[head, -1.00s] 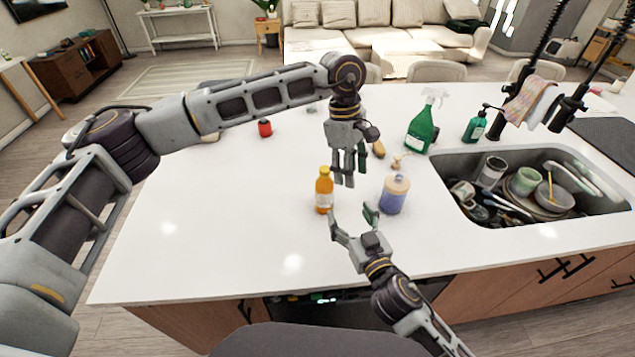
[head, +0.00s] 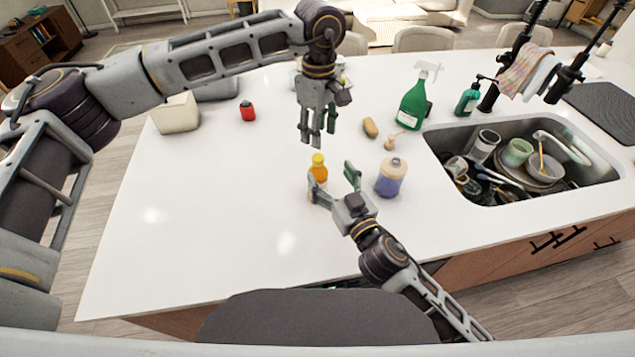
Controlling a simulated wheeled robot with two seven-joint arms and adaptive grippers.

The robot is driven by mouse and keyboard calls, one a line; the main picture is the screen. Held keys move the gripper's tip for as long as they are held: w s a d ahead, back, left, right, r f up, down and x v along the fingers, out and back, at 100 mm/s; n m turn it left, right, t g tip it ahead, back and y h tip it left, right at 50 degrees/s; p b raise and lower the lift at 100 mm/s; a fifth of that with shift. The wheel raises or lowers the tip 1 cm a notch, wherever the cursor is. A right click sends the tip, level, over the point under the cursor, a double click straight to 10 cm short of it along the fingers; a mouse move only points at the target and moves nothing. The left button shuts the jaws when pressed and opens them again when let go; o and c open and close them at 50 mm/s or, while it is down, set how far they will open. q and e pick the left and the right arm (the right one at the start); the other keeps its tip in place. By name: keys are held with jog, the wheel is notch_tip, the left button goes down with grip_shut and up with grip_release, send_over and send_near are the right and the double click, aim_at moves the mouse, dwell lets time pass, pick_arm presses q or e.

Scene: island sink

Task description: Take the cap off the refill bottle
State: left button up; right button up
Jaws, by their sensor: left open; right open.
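The orange bottle (head: 319,172) with a yellow cap (head: 318,158) stands upright on the white counter in the head view; it appears to be the refill bottle. My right gripper (head: 334,179) is open, low and just right of it. One of its fingers covers part of the bottle's lower body; I cannot tell whether they touch. My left gripper (head: 316,140) is open and empty, pointing down above the yellow cap, with a small gap. A blue-purple bottle (head: 390,179) with a tan top stands to the right of my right gripper.
A small tan pump-like piece (head: 403,139) and a brown oval item (head: 370,127) lie behind. A green spray bottle (head: 414,104) and a green pump bottle (head: 468,99) stand near the sink (head: 440,144), which is full of dishes.

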aim_at(322, 185)
pick_arm(q)
jog(key=shift+w, duration=0.1)
pick_arm(e)
jog(key=shift+f, duration=0.1)
pick_arm(q)
jog(key=shift+w+a+f, duration=0.1)
pick_arm(e)
jog(key=shift+w+f, duration=0.15)
jog(key=shift+f, duration=3.75)
jog(key=shift+x, duration=3.7)
jog(key=shift+f, duration=0.1)
grip_shut()
